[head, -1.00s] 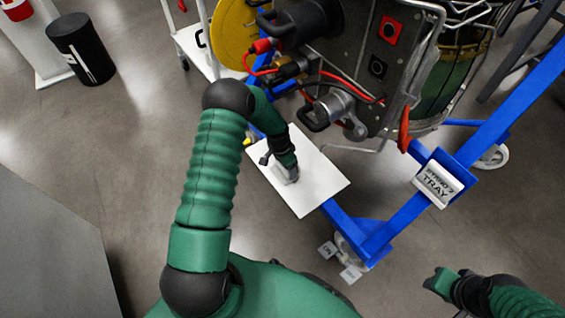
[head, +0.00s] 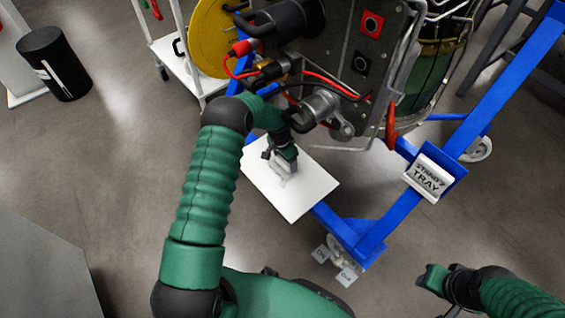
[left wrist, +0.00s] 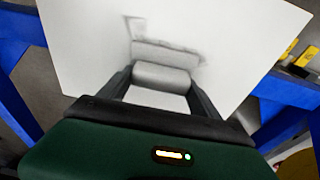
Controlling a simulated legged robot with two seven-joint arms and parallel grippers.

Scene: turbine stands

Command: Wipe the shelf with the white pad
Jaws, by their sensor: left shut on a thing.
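The shelf is a flat white board (head: 308,194) on the blue stand, below the machine. My left gripper (head: 286,163) is over its far-middle part and is shut on the small white pad (head: 284,168). In the left wrist view, the pad (left wrist: 162,76) sits between the fingers of the left gripper (left wrist: 160,84), over the white shelf (left wrist: 80,50). A grey outline beyond the pad looks like a shadow or a mark. Whether the pad touches the shelf is unclear. My right gripper (head: 433,278) is at the lower right, away from the shelf; its jaws are too small to read.
The grey machine (head: 345,60) with red cables and a metal handle (head: 320,105) hangs close over the shelf's far edge. The blue frame (head: 400,208) carries a "STAND 7 TRAY" label (head: 430,178). A white cart (head: 175,50) and black bin (head: 55,62) stand farther left.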

